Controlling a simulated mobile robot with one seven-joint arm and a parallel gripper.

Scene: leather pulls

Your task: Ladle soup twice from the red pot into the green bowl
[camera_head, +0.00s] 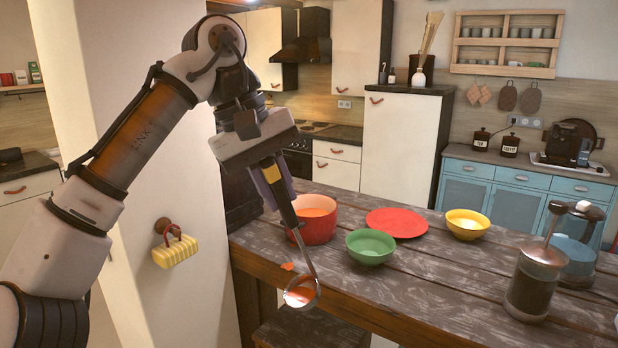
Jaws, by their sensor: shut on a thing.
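The red pot (319,228) stands near the left end of the wooden table, with orange soup (313,212) inside. The green bowl (370,248) sits to the right of the pot and nearer the front edge; I cannot make out soup in it. My gripper (284,196) is shut on the black handle of a ladle (305,258). The ladle hangs down in front of the pot, and its cup (301,292) shows orange soup near the table's front edge, left of and below the green bowl. The pot's left side is partly hidden by my gripper and the handle.
A red plate (397,222) and a yellow bowl (467,224) stand behind the green bowl on the table (440,268). A dark press jug (535,285) and a glass jug (578,250) stand at the right. An orange spot (287,266) lies on the wood before the pot.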

